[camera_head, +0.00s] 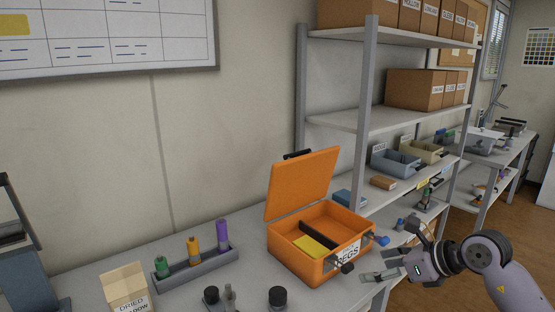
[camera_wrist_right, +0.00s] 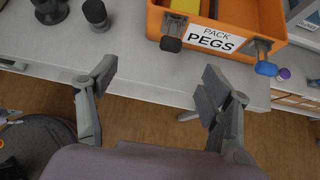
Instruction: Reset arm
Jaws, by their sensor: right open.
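My right gripper (camera_head: 385,275) is in front of the table's edge, to the right of the orange case, and holds nothing. In the right wrist view its two fingers (camera_wrist_right: 155,92) stand wide apart, with the table edge and brown floor showing between them. The orange case (camera_head: 287,262) stands on the table with its lid (camera_head: 303,183) raised. Its front label reads "PACK PEGS" in the right wrist view (camera_wrist_right: 205,37). A yellow block (camera_head: 314,246) and a dark bar lie inside it. My left gripper does not show.
A grey rack (camera_head: 207,265) with green, orange and purple capped tubes stands left of the case. A labelled carton (camera_head: 127,285) and dark-capped items (camera_head: 277,298) are nearby. A metal shelf (camera_head: 368,100) with boxes and bins rises behind. Open floor lies at right.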

